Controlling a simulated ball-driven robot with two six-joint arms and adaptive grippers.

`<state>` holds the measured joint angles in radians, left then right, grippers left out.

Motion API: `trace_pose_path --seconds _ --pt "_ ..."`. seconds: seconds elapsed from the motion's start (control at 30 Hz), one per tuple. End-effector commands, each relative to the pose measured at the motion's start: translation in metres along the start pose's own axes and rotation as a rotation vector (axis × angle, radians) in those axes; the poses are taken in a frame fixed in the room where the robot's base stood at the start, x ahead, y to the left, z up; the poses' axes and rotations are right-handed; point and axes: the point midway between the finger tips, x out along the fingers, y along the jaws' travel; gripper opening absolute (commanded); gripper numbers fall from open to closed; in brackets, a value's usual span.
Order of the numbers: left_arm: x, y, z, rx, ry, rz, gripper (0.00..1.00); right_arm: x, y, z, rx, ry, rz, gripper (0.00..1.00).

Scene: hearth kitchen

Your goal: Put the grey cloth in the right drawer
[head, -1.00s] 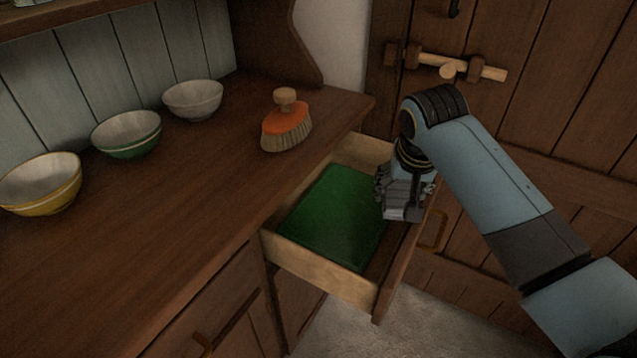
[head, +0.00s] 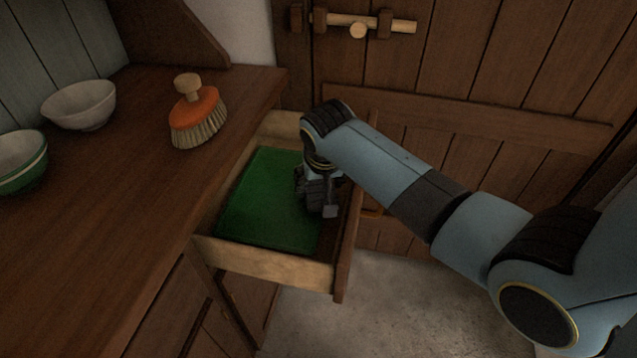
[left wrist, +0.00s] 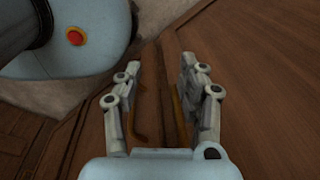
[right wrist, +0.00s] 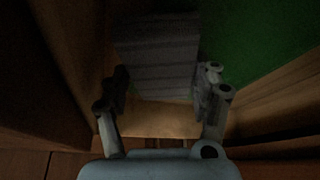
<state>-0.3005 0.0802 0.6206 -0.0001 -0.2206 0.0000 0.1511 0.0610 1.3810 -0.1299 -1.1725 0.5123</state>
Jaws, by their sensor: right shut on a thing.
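The right drawer (head: 275,267) is pulled out below the counter, with a green lining over its floor. My right gripper (head: 322,204) is at the drawer's front side, over the green floor near the front panel. In the right wrist view it is shut on the grey cloth (right wrist: 158,55), a folded, layered block between the fingers. The cloth is mostly hidden in the head view, and I cannot tell whether it touches the drawer floor. My left gripper (left wrist: 160,90) is open and empty in the left wrist view, above dark wood with a handle; it is not in the head view.
An orange-topped brush (head: 198,112) stands on the counter (head: 110,210). A white bowl (head: 80,105) and a green bowl (head: 22,162) are farther left. A wooden door with a bolt (head: 365,23) is behind my right arm.

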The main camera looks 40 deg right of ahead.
Motion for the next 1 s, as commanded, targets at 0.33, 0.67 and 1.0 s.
trace_pose_path --seconds 0.33,0.67,1.0 --pt "0.001 0.000 -0.003 0.000 0.005 0.000 0.40 0.003 -0.001 0.001 0.000 0.001 -0.001 0.33" --pt "0.004 0.000 -0.001 0.000 0.001 0.000 0.40 0.012 -0.001 0.004 0.000 0.001 -0.001 0.33" --pt "0.003 0.000 0.001 0.000 -0.001 0.000 0.40 0.011 -0.001 0.004 0.000 0.001 -0.001 0.74"
